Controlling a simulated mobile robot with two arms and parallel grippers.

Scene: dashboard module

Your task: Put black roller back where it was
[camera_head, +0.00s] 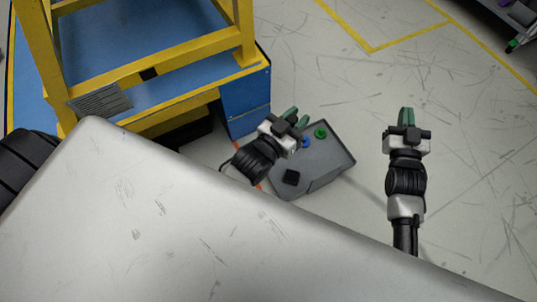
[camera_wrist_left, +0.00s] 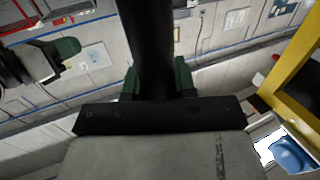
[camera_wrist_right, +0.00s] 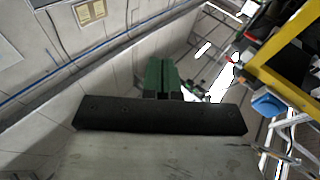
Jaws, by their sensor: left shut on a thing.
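My left gripper (camera_head: 298,117) is over the far left edge of a grey dashboard module (camera_head: 325,160) in the head view. In the left wrist view its green fingers (camera_wrist_left: 158,80) stand on either side of the black roller (camera_wrist_left: 148,45), shut on it. The roller is a dark, thick cylinder running up out of that view; I cannot make it out in the head view. My right gripper (camera_head: 406,115) is apart from the module, to its right. Its green fingers (camera_wrist_right: 162,77) are together with nothing between them.
The module carries a blue button (camera_head: 305,142), a green button (camera_head: 321,132) and a black square part (camera_head: 291,177). A yellow frame on a blue base (camera_head: 245,98) stands at the left. A large pale surface (camera_head: 150,220) fills the foreground. The floor (camera_head: 470,170) at right is clear.

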